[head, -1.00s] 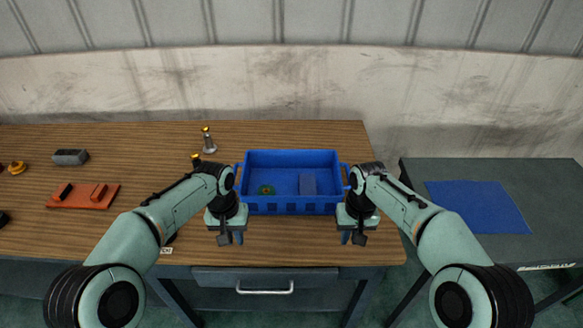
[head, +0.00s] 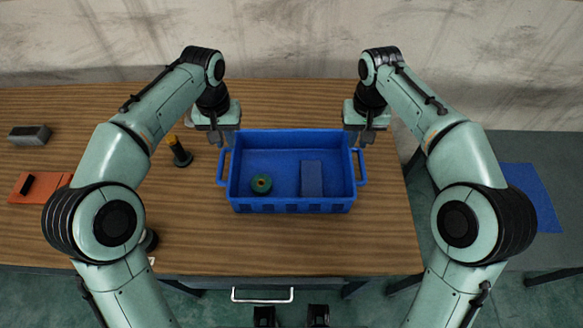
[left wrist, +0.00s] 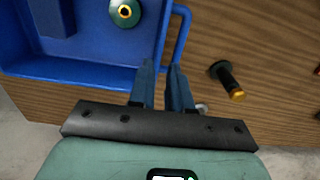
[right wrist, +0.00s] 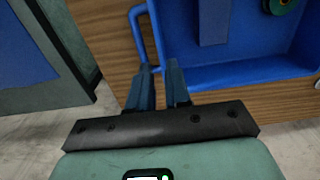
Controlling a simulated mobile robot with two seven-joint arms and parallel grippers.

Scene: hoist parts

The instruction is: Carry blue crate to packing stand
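The blue crate (head: 292,207) stands upright on the wooden table, with a green round part (head: 261,184) and a blue-grey block (head: 312,178) inside. My left gripper (head: 222,142) is at its far left corner. In the left wrist view, its parted fingers (left wrist: 161,72) are beside the far end of the left handle (left wrist: 184,30). My right gripper (head: 367,140) is at the far right corner. In the right wrist view, its parted fingers (right wrist: 157,72) are near the right handle's end (right wrist: 138,28). Contact is unclear. The packing stand (head: 520,143) is at right, with a blue mat (head: 525,190).
A black peg with a yellow top (head: 180,152) stands left of the crate. A grey block (head: 29,135) and an orange piece (head: 40,187) lie farther left. A gap separates the table from the stand. The mat's visible part is bare.

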